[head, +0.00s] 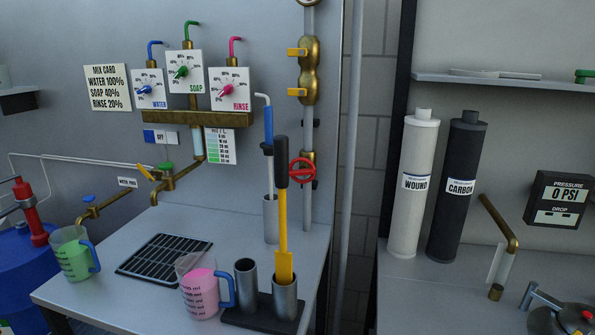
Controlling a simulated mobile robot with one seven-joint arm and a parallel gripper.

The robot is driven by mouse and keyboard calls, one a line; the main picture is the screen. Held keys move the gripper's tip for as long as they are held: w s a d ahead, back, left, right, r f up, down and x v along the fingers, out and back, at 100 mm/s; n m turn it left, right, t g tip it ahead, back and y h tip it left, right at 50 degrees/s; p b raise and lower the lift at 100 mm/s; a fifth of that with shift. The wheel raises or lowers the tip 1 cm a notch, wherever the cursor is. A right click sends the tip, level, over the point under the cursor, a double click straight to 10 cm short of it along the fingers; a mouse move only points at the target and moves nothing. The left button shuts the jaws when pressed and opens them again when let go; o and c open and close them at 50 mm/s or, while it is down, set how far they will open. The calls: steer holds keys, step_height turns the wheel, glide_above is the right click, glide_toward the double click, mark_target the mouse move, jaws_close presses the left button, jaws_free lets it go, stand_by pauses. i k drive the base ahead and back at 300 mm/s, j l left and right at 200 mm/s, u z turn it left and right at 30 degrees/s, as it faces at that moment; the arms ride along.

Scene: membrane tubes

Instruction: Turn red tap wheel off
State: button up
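The red tap wheel (303,170) sits on a brass valve (308,157) on the vertical pipe at the right end of the left bench. It is a round spoked hand wheel. The black handle of a yellow tool (283,200) stands just left of the wheel, very close to its left edge in the picture. Whether the tap is on or off I cannot tell. My gripper is not in view.
The yellow tool stands in a metal cup (286,301) in front of the wheel. A pink-filled jug (203,290) and a green-filled jug (74,256) stand on the bench (110,294). White and black filter cylinders (412,195) stand on the right bench.

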mark_target(311, 171)
steer(key=i+j+z, duration=0.1)
steer(key=j+z, duration=0.2)
steer(key=j, duration=0.45)
steer(key=j+z, duration=0.25)
steer(key=j, duration=0.5)
